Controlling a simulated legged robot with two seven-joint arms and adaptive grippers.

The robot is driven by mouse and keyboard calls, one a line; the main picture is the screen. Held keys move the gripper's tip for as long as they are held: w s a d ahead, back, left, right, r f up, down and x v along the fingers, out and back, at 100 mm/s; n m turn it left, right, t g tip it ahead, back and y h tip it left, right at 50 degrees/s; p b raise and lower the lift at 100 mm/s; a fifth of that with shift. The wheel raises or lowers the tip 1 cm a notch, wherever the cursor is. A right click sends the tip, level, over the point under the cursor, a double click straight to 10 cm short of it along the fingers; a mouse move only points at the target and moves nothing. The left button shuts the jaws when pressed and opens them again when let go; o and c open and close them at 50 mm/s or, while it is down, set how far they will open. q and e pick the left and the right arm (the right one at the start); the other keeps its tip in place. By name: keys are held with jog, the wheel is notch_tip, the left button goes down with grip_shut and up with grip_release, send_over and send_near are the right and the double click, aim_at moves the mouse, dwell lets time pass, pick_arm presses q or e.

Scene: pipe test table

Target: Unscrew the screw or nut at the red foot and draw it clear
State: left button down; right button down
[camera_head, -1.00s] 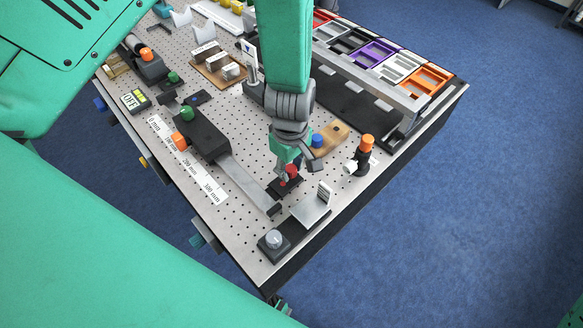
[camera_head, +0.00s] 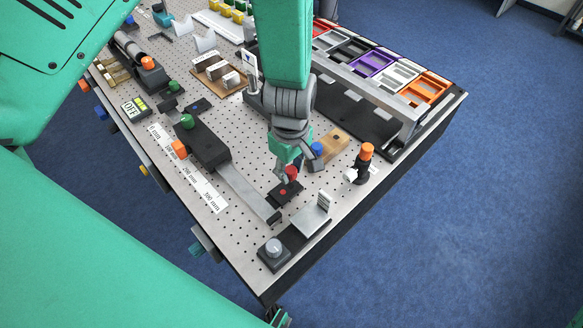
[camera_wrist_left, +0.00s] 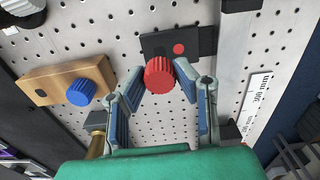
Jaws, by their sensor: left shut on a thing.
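The red knob (camera_wrist_left: 159,75) is a ribbed screw head between the two fingers of my left gripper (camera_wrist_left: 160,80) in the left wrist view. The gripper is shut on it. The red foot is a small black plate with a red dot (camera_wrist_left: 179,49), just behind the knob. In the head view, my left gripper (camera_head: 289,171) points down with the red knob (camera_head: 292,173) at its tips, over the near edge region of the black plate (camera_head: 284,192). The knob appears slightly above the plate; its shank and any remaining contact are hidden. My right gripper is not visible.
A wooden block with a blue knob (camera_wrist_left: 81,92) lies close to the left gripper. A black post with an orange cap (camera_head: 366,152) stands at the right. A grey knob on a black base (camera_head: 274,248) is near the front corner. Coloured trays (camera_head: 377,54) line the back right.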

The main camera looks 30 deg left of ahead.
pick_arm(q)
jog(key=shift+r, duration=3.05)
